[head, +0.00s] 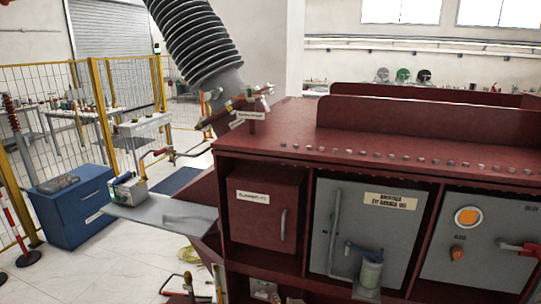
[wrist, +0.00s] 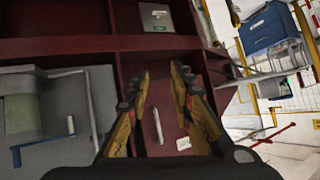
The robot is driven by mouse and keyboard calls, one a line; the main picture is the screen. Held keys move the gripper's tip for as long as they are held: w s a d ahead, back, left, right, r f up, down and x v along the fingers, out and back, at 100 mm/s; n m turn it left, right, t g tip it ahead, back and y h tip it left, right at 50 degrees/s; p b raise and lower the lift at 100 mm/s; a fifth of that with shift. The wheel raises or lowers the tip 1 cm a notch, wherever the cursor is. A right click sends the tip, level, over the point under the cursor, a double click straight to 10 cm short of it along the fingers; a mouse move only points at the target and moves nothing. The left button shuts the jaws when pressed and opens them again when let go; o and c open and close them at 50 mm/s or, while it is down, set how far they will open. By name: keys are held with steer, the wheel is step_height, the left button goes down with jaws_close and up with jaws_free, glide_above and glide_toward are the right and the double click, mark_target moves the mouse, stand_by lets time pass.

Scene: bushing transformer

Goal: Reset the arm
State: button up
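My gripper (wrist: 161,76) shows in the wrist view with its two dark and yellow fingers apart and nothing between them. Beyond the fingers is the dark red cabinet door with a grey handle (wrist: 157,126) and a small white label (wrist: 183,143). The gap between the fingers and the door cannot be judged exactly. In the head view the same red door (head: 264,215) is closed, at the left of the red transformer housing (head: 270,142). My gripper is not clearly seen in the head view.
A grey ribbed bushing (head: 195,45) leans above the housing. A grey panel (head: 340,215) carries a green cylinder (head: 370,272) and blue handle. A grey shelf (head: 160,212) juts out left. A blue cabinet (head: 75,208) stands by yellow fencing; some white floor is open at lower left.

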steer(key=s+d+f+n+g+b, duration=0.1)
steer(key=s+d+g, duration=0.15)
steer(key=s, duration=0.55)
steer(key=s+d+n+g+b, duration=0.1)
steer(key=s+g, duration=0.3)
steer(key=s, duration=0.4)
steer(key=s+d+r+m+h+b, duration=0.1)
steer(key=s+d+r+b, duration=0.1)
steer(key=s+d, duration=0.2)
steer(key=s+d+r+t+h+b, duration=0.1)
steer(key=s+d+r+b, duration=0.1)
steer(key=d, duration=0.5)
steer(key=shift+s+d+r+m, duration=0.4)
steer(key=shift+s+r, duration=0.4)
steer(key=shift+s, duration=0.05)
